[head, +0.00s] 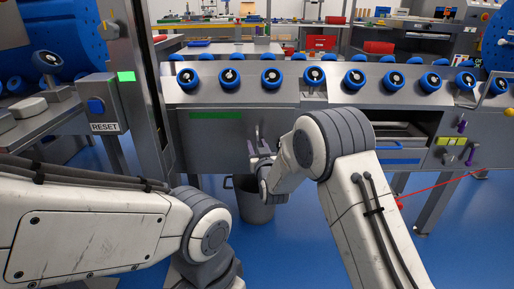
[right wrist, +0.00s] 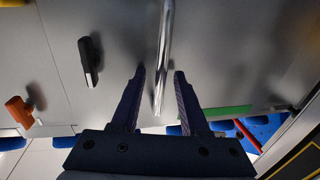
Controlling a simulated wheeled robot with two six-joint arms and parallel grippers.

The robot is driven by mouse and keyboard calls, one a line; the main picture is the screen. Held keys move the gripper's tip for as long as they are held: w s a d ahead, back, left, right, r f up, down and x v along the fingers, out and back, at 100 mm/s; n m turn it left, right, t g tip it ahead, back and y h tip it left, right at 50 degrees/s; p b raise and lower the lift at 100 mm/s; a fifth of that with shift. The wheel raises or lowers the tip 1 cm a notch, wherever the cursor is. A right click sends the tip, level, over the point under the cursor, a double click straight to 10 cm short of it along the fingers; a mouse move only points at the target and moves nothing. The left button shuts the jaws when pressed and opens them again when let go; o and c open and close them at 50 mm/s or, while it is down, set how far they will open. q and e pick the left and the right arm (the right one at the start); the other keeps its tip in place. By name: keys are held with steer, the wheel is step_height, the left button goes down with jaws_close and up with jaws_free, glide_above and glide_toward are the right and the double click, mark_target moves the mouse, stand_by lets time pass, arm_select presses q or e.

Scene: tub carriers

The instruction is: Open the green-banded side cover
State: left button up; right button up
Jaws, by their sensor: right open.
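The side cover (head: 208,149) is a grey metal panel below the row of blue rollers, with a green band (head: 215,115) along its top. The band also shows in the right wrist view (right wrist: 228,112). A shiny vertical bar handle (right wrist: 165,45) stands on the cover; in the head view my right wrist partly hides it. My right gripper (right wrist: 158,80) is open, with its two dark fingers on either side of the bar's end; contact cannot be told. In the head view the right gripper (head: 261,150) is at the cover's right side. My left gripper is out of view.
A grey bin (head: 253,205) stands on the blue floor below the cover. A RESET box (head: 103,103) and a metal post are to the left. An open bay with a blue-edged drawer (head: 398,160) is to the right. A black handle (right wrist: 88,62) and an orange knob (right wrist: 20,112) show in the wrist view.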

jaws_close()
stand_by(1.4)
